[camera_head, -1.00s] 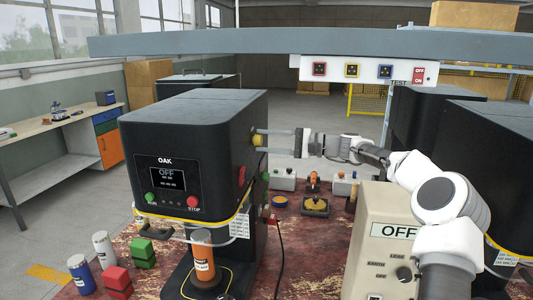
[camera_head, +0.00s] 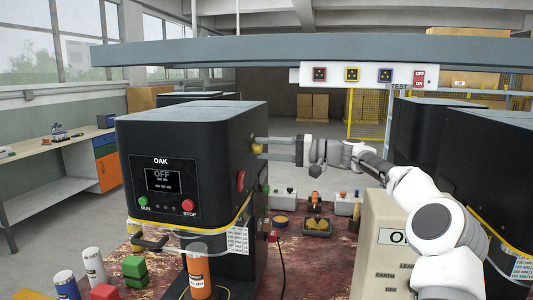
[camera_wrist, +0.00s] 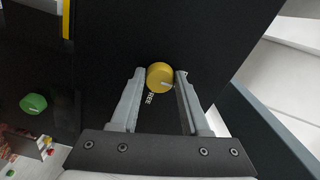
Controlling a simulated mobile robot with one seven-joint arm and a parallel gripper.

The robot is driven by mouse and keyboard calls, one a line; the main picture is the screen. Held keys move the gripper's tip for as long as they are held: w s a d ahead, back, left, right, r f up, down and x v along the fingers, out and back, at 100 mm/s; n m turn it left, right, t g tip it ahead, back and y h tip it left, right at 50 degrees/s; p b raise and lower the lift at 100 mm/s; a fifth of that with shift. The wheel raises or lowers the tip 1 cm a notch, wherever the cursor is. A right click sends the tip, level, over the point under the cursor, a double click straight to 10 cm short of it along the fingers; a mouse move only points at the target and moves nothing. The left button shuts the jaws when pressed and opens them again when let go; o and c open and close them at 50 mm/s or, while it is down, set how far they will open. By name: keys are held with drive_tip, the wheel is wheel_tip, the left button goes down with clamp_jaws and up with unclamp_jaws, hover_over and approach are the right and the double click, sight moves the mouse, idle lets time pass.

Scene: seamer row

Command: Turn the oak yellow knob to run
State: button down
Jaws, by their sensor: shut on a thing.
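The black OAK machine (camera_head: 185,130) stands left of centre in the head view, its display reading OFF. The yellow knob (camera_head: 257,148) is on its right side face. In the wrist view the yellow knob (camera_wrist: 159,75) shows from above with a pale mark on its lower right, and a label reading FREE lies just below it. My gripper (camera_head: 264,148) reaches in from the right. In the wrist view my gripper (camera_wrist: 160,79) has a finger on either side of the knob and is shut on it.
A red button (camera_head: 240,181) sits below the knob on the same face. A green knob (camera_wrist: 33,104) shows at left in the wrist view. A beige box (camera_head: 385,235) stands under my arm. Small control boxes (camera_head: 284,198) stand behind on the red table. A grey beam (camera_head: 300,52) crosses above.

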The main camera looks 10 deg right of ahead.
idle(0.4)
drive_tip(key=shift+c, duration=1.9)
unclamp_jaws()
drive_tip(key=shift+d, duration=0.1)
drive_tip(key=p+v, duration=0.1)
drive_tip(key=v, duration=1.6)
